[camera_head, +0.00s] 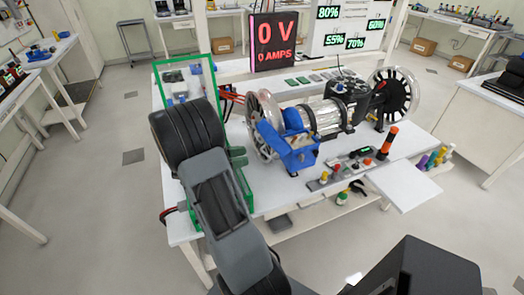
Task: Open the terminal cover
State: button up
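A clear panel with a green frame (184,63), which looks like the terminal cover, stands upright at the table's back left. Blue and pale parts (196,70) show through or behind it. A green base (248,192) shows below it, at the right of my arm. My dark arm reaches up from the bottom and hides much of the area between the panel and this base. I cannot make out my gripper; its fingers seem hidden behind the arm. I cannot tell whether anything touches the cover.
The white table (285,205) holds a chassis rig (325,118) with wheels and a blue bracket (290,150). Red cables (231,97) run beside my arm. A control strip with coloured knobs (345,168) lies in front. A display (275,42) behind reads 0 V, 0 AMPS. Floor at left is clear.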

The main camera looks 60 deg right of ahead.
aim_at(262, 151)
jog(key=shift+p+x, duration=0.55)
jog(key=shift+x, duration=2.9)
jog(key=shift+c, duration=0.2)
grip_shut()
